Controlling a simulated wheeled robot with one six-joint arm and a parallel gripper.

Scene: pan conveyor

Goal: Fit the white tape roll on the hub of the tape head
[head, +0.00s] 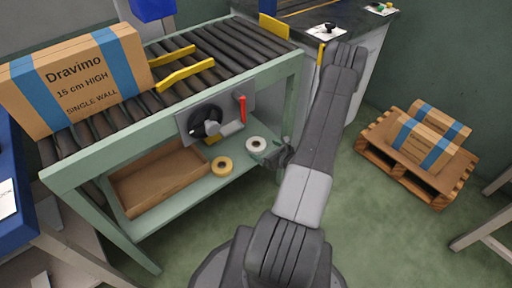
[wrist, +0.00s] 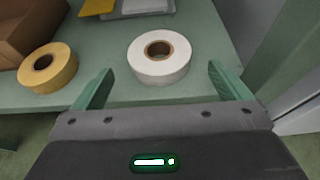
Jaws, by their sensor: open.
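The white tape roll (wrist: 160,67) lies flat on the green lower shelf, its brown core facing up. It also shows in the head view (head: 257,144). My gripper (wrist: 160,84) is open, with its green fingers on either side of the roll's near edge and apart from it; in the head view (head: 275,155) it is partly hidden behind my arm. The tape head (head: 213,121) is a grey plate with a black round part and a red lever (head: 242,108), mounted on the conveyor's side above the shelf. I cannot tell the hub's exact spot.
A yellow tape roll (wrist: 47,69) lies left of the white one, beside an open cardboard box (head: 120,192). A Dravimo carton (head: 72,78) stands on the conveyor rollers. A conveyor leg (head: 292,95) rises right of the roll. A pallet (head: 376,150) with flat cartons is at right.

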